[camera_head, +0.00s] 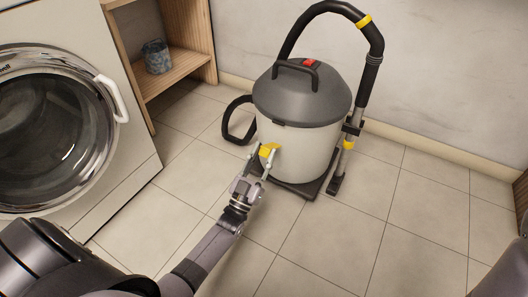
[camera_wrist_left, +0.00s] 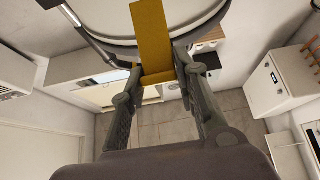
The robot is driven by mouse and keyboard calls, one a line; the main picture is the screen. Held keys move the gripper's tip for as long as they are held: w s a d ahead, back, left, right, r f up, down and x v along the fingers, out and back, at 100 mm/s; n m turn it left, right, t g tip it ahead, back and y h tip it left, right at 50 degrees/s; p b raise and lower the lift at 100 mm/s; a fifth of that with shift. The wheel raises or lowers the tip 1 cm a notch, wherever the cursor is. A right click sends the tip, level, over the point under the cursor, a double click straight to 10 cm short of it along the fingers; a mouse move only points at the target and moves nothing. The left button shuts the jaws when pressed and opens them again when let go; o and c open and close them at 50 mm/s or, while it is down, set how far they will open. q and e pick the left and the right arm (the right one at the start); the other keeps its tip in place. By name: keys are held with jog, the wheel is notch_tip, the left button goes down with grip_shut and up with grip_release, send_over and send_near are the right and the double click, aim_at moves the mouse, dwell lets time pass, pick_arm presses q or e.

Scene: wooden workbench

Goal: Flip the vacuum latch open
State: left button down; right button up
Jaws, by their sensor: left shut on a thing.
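The vacuum (camera_head: 298,150) stands upright on the tiled floor, with a pale drum and a dark grey lid (camera_head: 300,92) on top. Its yellow latch (camera_head: 267,149) is on the front left of the drum, below the lid rim. My left gripper (camera_head: 268,158) is at the latch, with its fingers shut on it. In the left wrist view the latch (camera_wrist_left: 152,38) is a long yellow strip running down between the fingertips (camera_wrist_left: 160,66). It seems to stick out from the drum; its exact angle is hard to tell. My right gripper is not in view.
A washing machine (camera_head: 60,110) stands at the left, beside a wooden shelf (camera_head: 178,75) holding a grey bin (camera_head: 157,56). The vacuum's hose (camera_head: 372,50) and floor nozzle (camera_head: 336,183) are on its right. The floor (camera_head: 330,240) in front is clear.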

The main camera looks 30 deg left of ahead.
pick_arm(q)
jog(key=shift+f, duration=0.6)
jog(key=c, duration=1.7)
grip_release()
jog(key=shift+o, duration=0.8)
jog(key=shift+w+f, duration=0.1)
jog(key=o, duration=0.3)
jog(key=shift+r, duration=0.2)
jog(key=shift+r, duration=0.15)
notch_tip(320, 180, up, 10)
jog(key=shift+f, duration=0.1)
